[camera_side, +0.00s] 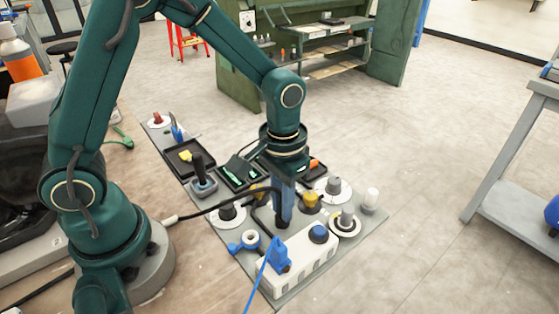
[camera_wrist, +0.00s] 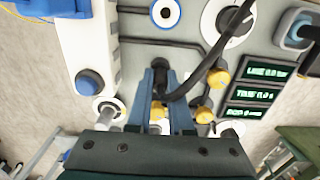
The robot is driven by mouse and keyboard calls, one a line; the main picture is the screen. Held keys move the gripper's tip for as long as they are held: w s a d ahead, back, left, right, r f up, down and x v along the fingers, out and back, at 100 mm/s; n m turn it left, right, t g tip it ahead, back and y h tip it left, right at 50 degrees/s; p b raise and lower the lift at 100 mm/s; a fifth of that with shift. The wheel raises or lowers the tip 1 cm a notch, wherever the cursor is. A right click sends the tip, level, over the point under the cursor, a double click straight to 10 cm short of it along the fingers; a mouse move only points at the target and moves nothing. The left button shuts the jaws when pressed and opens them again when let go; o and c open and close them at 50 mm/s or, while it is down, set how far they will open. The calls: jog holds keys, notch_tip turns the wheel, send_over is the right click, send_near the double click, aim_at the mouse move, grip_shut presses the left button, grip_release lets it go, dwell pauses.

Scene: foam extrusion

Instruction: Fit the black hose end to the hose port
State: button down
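My gripper (camera_side: 283,218) points straight down over the grey panel (camera_side: 372,222) in the side view. In the wrist view its two blue fingers (camera_wrist: 162,98) stand close on either side of the black hose end (camera_wrist: 160,84) and appear closed on it. The black hose (camera_wrist: 212,72) curves from the fingers up to the top right; in the side view the hose (camera_side: 205,210) runs left. A dark tip shows below the fingers, close to the panel. I cannot make out the hose port; the gripper and hose end may hide it, so I cannot tell whether they touch.
Yellow knobs (camera_wrist: 219,78) stand close to the fingers. A white block (camera_side: 303,262) with a blue knob (camera_side: 319,233) and a blue plug (camera_side: 278,255) is in front. A metal post (camera_side: 347,216) stands right. Lit displays (camera_wrist: 253,94) and a joystick (camera_side: 198,168) lie behind.

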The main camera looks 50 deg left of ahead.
jog(key=shift+r, duration=0.15)
jog(key=shift+r, duration=2.4)
jog(key=c, duration=1.5)
grip_release()
grip_shut()
